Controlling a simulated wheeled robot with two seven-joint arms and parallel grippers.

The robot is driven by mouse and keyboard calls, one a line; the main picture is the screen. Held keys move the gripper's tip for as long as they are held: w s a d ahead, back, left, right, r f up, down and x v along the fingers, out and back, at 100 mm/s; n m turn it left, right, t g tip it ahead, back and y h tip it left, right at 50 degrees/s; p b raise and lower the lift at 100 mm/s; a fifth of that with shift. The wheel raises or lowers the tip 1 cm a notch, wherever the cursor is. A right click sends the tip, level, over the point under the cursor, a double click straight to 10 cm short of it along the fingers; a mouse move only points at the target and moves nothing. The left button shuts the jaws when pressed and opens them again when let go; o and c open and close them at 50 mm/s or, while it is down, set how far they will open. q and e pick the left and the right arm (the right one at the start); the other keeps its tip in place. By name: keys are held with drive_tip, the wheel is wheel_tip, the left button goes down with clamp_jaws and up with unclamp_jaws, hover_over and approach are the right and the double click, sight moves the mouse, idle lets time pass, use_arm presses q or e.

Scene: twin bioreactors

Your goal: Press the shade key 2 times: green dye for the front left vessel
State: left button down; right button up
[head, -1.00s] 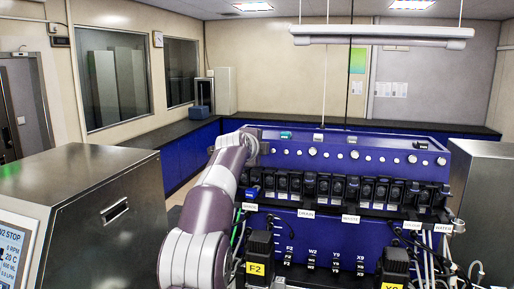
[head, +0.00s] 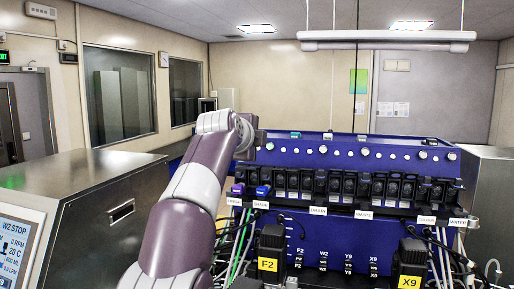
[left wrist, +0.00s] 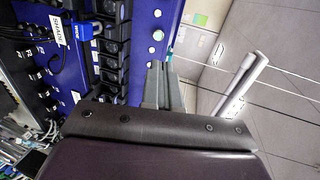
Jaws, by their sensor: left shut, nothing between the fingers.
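The shade key (head: 263,190) is a blue block in the row on the blue bioreactor panel, above a white "SHADE" label (head: 261,205). It also shows at upper left in the left wrist view (left wrist: 84,31), with its label beside it. My left gripper (head: 258,138) is raised near the panel's top left edge, above the key and apart from it. In the left wrist view its grey fingers (left wrist: 158,70) are together with nothing held. The fingertips are hard to make out in the head view. The right gripper is not in view.
A purple key (head: 238,188) sits just left of the shade key. Black key modules (head: 335,186) continue to the right. Black units marked F2 (head: 269,245) and X9 (head: 409,262) stand below with tubing. A steel cabinet (head: 80,200) stands at left. Free air lies above the panel.

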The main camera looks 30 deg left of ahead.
use_arm(q)
drive_tip(key=p, duration=0.4)
approach(271, 146)
drive_tip(key=shift+w, duration=0.6)
drive_tip(key=shift+p+x, duration=1.25)
drive_tip(key=shift+w+a, duration=0.2)
drive_tip(key=shift+w, duration=0.15)
drive_tip(key=shift+w+a+f+p, duration=0.1)
drive_tip(key=shift+w+f+p, duration=0.25)
drive_tip(key=shift+w+p, duration=0.1)
drive_tip(key=shift+s, duration=0.1)
